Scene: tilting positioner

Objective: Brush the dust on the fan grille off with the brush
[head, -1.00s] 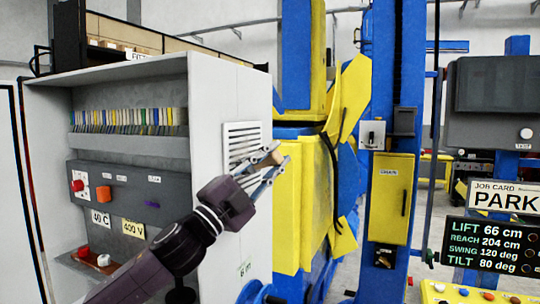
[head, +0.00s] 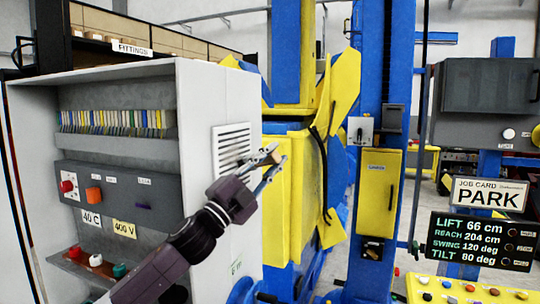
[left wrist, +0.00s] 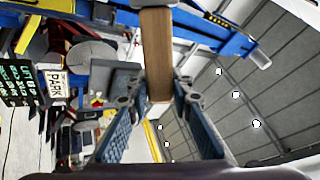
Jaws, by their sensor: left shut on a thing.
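The fan grille (head: 231,147) is a white louvred panel on the right side wall of the grey cabinet (head: 203,105). Dust on it is too small to make out. My left gripper (head: 270,170) is in front of the grille's lower right side, its fingers pointing up and right. My right gripper is not in view.
The yellow and blue positioner (head: 290,190) stands close to the right of my left gripper. A blue column with a yellow box (head: 378,195) is further right. A control panel with coloured buttons (head: 470,290) and a readout (head: 480,242) are at the lower right.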

